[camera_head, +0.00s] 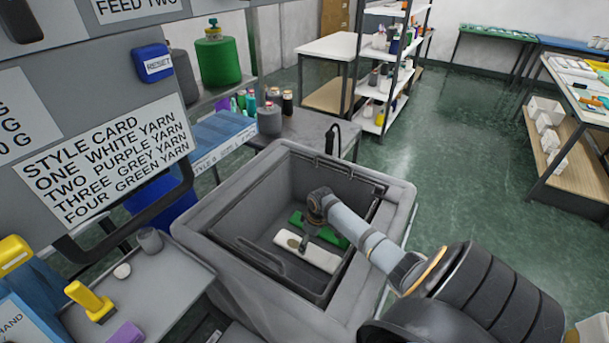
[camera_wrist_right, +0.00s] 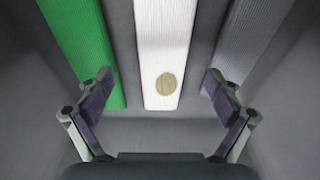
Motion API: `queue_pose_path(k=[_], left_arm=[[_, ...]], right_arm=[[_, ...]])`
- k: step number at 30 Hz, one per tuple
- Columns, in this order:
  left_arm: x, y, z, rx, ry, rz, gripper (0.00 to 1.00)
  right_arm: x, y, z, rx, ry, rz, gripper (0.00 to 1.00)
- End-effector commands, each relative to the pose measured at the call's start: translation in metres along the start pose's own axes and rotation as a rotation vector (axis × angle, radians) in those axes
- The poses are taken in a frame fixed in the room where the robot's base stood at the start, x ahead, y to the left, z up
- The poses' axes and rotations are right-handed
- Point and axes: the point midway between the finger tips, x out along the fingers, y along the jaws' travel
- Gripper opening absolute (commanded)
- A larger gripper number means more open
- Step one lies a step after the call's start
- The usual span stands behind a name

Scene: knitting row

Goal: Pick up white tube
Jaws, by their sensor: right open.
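The white tube (camera_head: 318,256) lies in the grey bin (camera_head: 185,226), partly hidden by my right arm in the head view. In the right wrist view the white tube (camera_wrist_right: 164,48) is a long ribbed white piece with a tan round spot near its close end. My right gripper (camera_head: 306,240) is down inside the bin above the tube. In the right wrist view its two fingers (camera_wrist_right: 158,92) are spread wide, one on each side of the white tube, with gaps between. It holds nothing. My left gripper is not in view.
A green tube (camera_wrist_right: 84,45) lies left of the white one, near the left finger. A grey tube (camera_wrist_right: 252,42) lies on the right, close to the right finger. The bin's walls surround the gripper. A side table (camera_head: 175,290) stands left of the bin.

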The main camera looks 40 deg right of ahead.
Motion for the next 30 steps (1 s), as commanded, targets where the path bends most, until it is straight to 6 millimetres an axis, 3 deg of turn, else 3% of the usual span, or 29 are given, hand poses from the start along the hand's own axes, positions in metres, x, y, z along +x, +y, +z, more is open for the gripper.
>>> queue_pose_path(k=[2, 10, 19, 27, 30], left_arm=[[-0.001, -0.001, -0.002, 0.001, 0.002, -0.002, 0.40], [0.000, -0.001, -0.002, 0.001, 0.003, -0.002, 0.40], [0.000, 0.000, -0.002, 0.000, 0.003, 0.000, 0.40], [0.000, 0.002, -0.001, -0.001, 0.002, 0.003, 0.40], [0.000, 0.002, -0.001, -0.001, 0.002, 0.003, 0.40]], right_arm=[[0.003, -0.001, -0.001, 0.001, 0.001, -0.001, 0.92], [0.046, -0.006, -0.005, 0.001, -0.001, -0.001, 0.92], [0.052, -0.006, -0.004, -0.001, -0.001, 0.001, 0.91], [0.051, -0.005, -0.004, -0.001, -0.001, 0.001, 0.54], [0.051, -0.005, -0.004, -0.001, -0.001, 0.000, 0.46]])
